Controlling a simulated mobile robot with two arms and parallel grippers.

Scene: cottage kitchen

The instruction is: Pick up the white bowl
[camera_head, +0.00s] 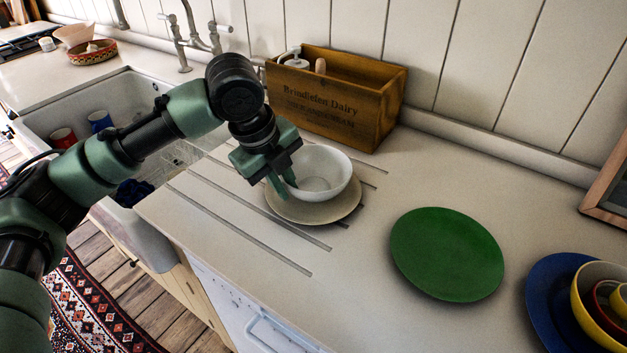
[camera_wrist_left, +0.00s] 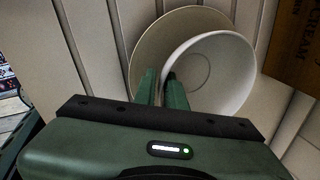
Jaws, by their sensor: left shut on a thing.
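The white bowl (camera_head: 325,172) is upright over a beige plate (camera_head: 315,212) on the grooved drainboard, in the middle of the head view. My left gripper (camera_head: 281,190) is shut on the bowl's left rim, with one finger outside the wall and one inside. The left wrist view shows the two fingers (camera_wrist_left: 162,88) at the edge of the bowl (camera_wrist_left: 225,75), with the plate (camera_wrist_left: 145,50) behind it. I cannot tell whether the bowl touches the plate. My right gripper is not in view.
A wooden crate (camera_head: 370,105) with a soap bottle stands behind the bowl. A green plate (camera_head: 446,254) lies to the right, and stacked bowls (camera_head: 590,290) on a blue plate (camera_head: 545,300) are at far right. The sink (camera_head: 75,110) is at left. Counter between the plates is clear.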

